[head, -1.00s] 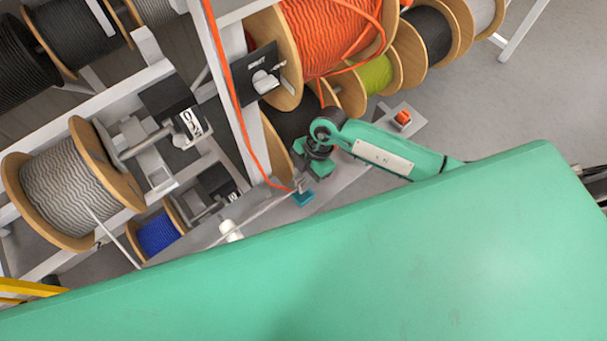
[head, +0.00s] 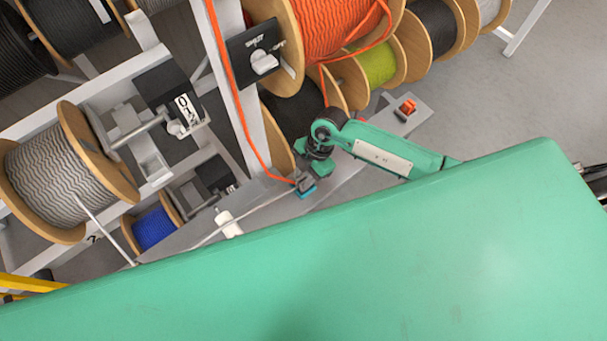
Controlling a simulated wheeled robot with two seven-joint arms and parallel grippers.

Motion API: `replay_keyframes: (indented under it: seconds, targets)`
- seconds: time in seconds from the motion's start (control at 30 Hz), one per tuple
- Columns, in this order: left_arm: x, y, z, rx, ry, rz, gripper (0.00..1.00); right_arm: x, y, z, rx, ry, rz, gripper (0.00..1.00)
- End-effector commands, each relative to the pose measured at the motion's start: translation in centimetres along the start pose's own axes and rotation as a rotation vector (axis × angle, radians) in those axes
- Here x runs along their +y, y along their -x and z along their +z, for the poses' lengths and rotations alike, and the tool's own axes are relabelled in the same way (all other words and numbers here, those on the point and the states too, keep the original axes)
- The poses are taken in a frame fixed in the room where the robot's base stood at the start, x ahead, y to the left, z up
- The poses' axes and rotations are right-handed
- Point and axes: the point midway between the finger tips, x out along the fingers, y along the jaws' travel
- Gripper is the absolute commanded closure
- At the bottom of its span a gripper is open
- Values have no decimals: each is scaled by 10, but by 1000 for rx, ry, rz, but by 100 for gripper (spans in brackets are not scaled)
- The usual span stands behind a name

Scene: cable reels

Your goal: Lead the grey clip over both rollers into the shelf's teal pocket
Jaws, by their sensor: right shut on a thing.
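My right gripper (head: 306,178) is over the grey shelf, shut on what looks like the small grey clip (head: 305,184), mostly hidden by the fingers. The teal pocket (head: 306,193) is right below the fingertips; whether the clip is inside it or just above it I cannot tell. A thin grey cable leaves the grey reel (head: 68,172), goes down to the green surface's edge, and shows again passing by a white roller (head: 228,224) toward the gripper. The second roller is not clearly visible. My left gripper is not in view.
An orange cable (head: 236,100) hangs from above and ends close by my right gripper. The large orange reel (head: 330,35) and a white rack post (head: 232,90) stand behind. A small orange part (head: 407,107) is at the shelf's far end. A green surface fills the foreground.

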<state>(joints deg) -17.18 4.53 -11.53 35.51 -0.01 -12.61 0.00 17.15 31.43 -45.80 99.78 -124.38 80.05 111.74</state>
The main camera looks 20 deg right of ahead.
Motion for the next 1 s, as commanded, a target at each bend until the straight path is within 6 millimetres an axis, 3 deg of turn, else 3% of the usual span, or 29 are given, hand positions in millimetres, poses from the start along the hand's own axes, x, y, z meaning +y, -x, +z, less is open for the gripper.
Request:
replay_keyframes:
  seconds: [0.13, 0.17, 0.3, 0.67, 0.77, 1.0]
  targets:
    - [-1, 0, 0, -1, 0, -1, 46, 0, 0, 0, 0, 0, 0, 95]
    - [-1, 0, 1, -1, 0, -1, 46, 0, 0, 0, 0, 0, 0, 70]
    - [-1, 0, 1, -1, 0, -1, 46, 0, 0, 0, 0, 0, 0, 46]
    - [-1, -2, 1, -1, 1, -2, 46, 1, 5, 1, 0, 0, 2, 46]
    - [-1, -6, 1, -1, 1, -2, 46, 1, 18, 2, -1, 2, 3, 46]
    - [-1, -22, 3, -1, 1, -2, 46, 1, 71, 2, -3, 2, 5, 46]
